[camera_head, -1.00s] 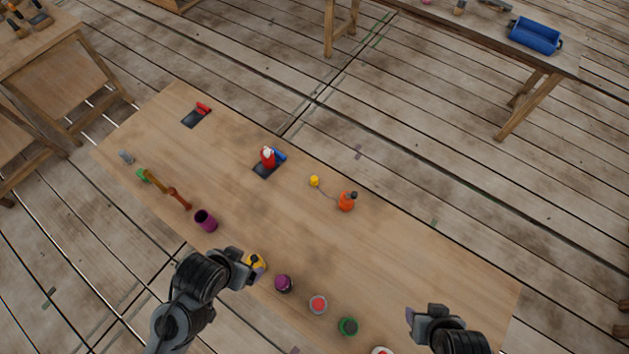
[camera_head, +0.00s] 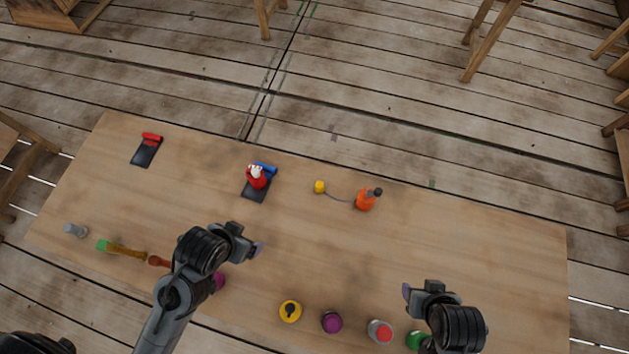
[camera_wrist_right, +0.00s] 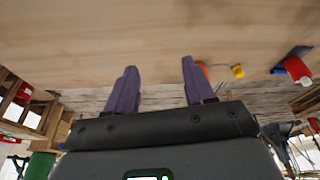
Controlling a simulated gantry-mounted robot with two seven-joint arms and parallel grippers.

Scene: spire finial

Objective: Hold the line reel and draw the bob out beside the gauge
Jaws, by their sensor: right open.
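An orange reel-like body with a dark knob (camera_head: 366,200) stands at the right of the table's far half. A thin line runs left from it to a small yellow bob (camera_head: 319,187) on the tabletop. My right gripper (camera_head: 407,292) is empty over the near right part of the table, apart from the reel. Its purple fingers stand open in the right wrist view (camera_wrist_right: 158,75), where the reel (camera_wrist_right: 203,70) is partly hidden behind one finger and the bob (camera_wrist_right: 238,71) shows clear. My left gripper (camera_head: 257,250) is over the table's near middle; its jaw gap is not clear. I cannot identify the gauge.
A red-and-white item with a blue part (camera_head: 257,178) sits on a dark pad (camera_head: 254,196). Another dark pad (camera_head: 145,155) bears a red piece. Yellow (camera_head: 290,311), purple (camera_head: 332,322) and red-topped (camera_head: 380,331) round items line the near edge. The table centre is clear.

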